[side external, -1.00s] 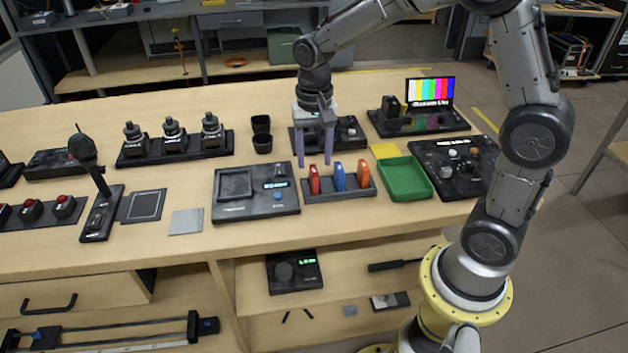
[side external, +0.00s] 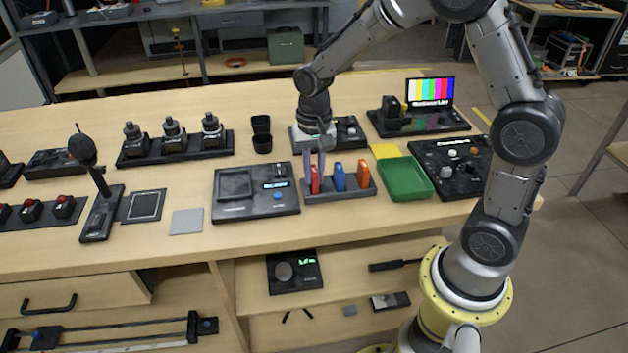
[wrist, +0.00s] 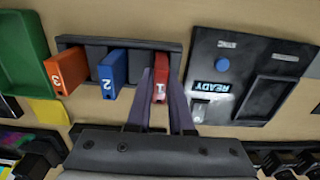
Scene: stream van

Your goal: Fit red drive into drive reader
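The red drive (side external: 315,182), labelled 1, stands upright in the left slot of a dark rack (side external: 340,194) in the side view. In the wrist view the red drive (wrist: 160,88) sits between my two fingers. My gripper (side external: 315,168) points down over it, and its fingers (wrist: 160,98) appear to press on both sides of the drive. The drive reader (side external: 256,204) is the black box just left of the rack, with a lit display. In the wrist view the reader (wrist: 235,48) shows READY, a blue button and a recessed panel.
A blue drive (side external: 339,178) and an orange drive (side external: 363,174) stand in the same rack, right of the red one. A green tray (side external: 405,180) lies right of the rack.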

